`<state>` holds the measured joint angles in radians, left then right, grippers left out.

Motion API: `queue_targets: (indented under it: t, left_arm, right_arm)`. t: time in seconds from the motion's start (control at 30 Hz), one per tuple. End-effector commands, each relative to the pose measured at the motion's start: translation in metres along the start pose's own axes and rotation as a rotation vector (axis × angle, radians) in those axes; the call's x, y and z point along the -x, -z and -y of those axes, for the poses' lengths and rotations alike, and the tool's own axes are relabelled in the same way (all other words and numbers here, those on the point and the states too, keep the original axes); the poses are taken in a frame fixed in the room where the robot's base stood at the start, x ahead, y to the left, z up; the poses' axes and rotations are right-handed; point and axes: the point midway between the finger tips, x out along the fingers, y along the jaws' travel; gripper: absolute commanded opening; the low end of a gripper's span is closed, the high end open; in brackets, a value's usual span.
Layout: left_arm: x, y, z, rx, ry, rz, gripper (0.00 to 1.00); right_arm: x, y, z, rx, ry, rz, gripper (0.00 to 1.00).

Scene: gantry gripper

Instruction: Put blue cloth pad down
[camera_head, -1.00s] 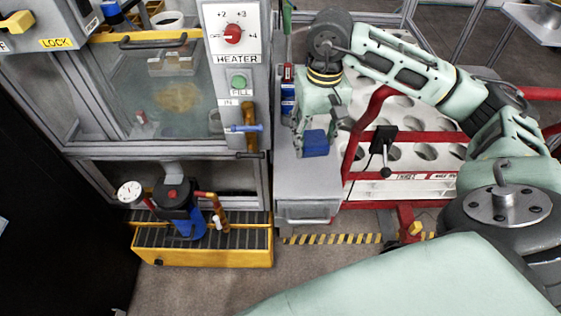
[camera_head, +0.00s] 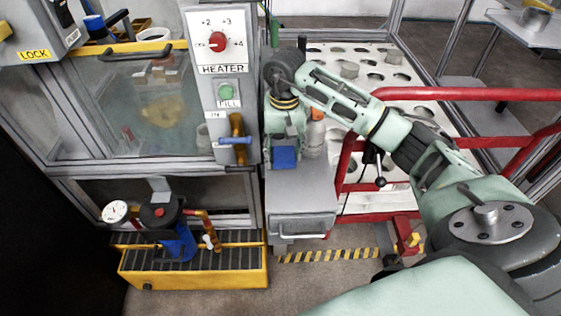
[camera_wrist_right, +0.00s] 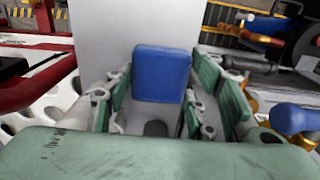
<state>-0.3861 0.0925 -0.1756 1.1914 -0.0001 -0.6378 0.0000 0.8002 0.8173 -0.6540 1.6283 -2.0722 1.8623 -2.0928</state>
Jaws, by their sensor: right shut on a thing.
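The blue cloth pad (camera_head: 284,157) is a small blue block-like piece at the end of my right gripper (camera_head: 285,142) in the head view. It is over the back part of the grey cabinet top (camera_head: 300,190). In the right wrist view the pad (camera_wrist_right: 162,73) is upright between the green finger pads of my right gripper (camera_wrist_right: 163,92), which is shut on it. The grey surface shows behind it. I cannot tell whether the pad touches the surface. My left gripper is not in view.
A bottle with an orange top (camera_head: 316,135) stands close to the right of my right gripper. The heater panel (camera_head: 222,75) is close on the left. A red rail frame (camera_head: 345,165) is on the right. The front of the cabinet top is clear.

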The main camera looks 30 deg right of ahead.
Motion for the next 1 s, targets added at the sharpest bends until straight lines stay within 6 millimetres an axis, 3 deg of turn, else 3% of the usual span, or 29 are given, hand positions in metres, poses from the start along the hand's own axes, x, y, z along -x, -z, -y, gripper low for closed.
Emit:
queue_targets:
  t: [0.17, 0.47, 0.93, 0.97, 1.0]
  left_arm:
    - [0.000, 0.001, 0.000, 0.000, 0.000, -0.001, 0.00]
    - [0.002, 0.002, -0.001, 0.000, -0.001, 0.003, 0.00]
    - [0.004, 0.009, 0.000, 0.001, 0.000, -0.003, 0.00]
    - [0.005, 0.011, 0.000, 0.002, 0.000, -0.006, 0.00]
    - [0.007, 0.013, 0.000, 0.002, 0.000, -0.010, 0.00]
  right_arm:
    - [-0.008, 0.004, 0.009, 0.000, -0.001, 0.000, 0.29]
    - [-0.045, 0.003, 0.009, 0.001, 0.001, 0.001, 0.29]
    - [-0.048, 0.004, 0.008, 0.001, -0.001, -0.001, 0.29]
    - [-0.048, 0.004, 0.008, 0.001, -0.001, -0.001, 0.51]
    - [-0.048, 0.004, 0.008, 0.001, 0.000, -0.001, 0.54]
